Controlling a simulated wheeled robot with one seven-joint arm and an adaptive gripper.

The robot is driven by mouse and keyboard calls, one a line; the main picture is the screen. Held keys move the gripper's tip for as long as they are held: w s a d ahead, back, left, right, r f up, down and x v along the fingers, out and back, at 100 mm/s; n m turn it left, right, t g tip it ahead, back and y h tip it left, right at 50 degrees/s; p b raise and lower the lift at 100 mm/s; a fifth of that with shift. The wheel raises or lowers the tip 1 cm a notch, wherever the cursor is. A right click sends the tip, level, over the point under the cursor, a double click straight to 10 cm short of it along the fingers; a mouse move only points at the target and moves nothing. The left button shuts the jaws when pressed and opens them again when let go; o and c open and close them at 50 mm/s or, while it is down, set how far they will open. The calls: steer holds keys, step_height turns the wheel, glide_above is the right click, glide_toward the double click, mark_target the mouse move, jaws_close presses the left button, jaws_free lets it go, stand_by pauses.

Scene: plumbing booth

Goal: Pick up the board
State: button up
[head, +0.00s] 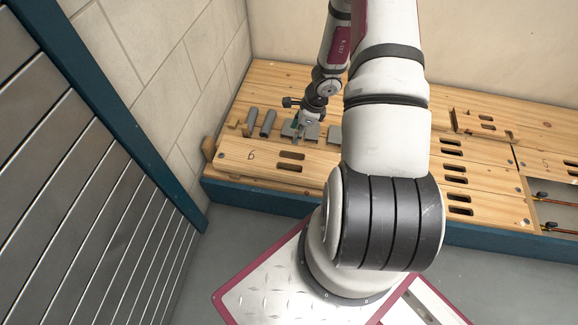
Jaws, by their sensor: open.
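A wooden bench top (225,160) marked 6 has handle slots and lies below my gripper. My gripper (301,134) is open and points down at the bench's left part, over a small flat grey plate (312,131). I cannot tell if the fingers touch it. Something small and green shows near the fingertips. Another grey plate (335,134) lies just right, partly hidden by my arm. I cannot tell for sure which piece is the board.
Two grey cylinders (268,123) lie left of my gripper. A wooden tray-like piece (482,128) sits at the back right. An open recess with copper-coloured rods (560,228) is at the far right. A tiled wall (185,75) and a slatted metal shutter (70,190) close off the left.

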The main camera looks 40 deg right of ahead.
step_height(320, 180, down, 4)
steer(key=s+r+m, duration=0.1)
steer(key=b, duration=0.5)
glide_above(290, 161)
steer(key=s+d, duration=0.1)
steer(key=s, duration=0.1)
step_height(290, 161, down, 7)
steer(key=shift+w+f, duration=0.15)
steer(key=shift+f, duration=0.05)
steer(key=shift+s+d+b+x, duration=0.1)
steer(key=shift+b+x, duration=1)
steer(key=shift+x, duration=0.5)
steer(key=shift+s+d+b+x, duration=0.1)
steer(key=shift+b+x, duration=0.95)
steer(key=shift+x, duration=0.55)
steer(key=shift+f, duration=0.1)
jaws_close()
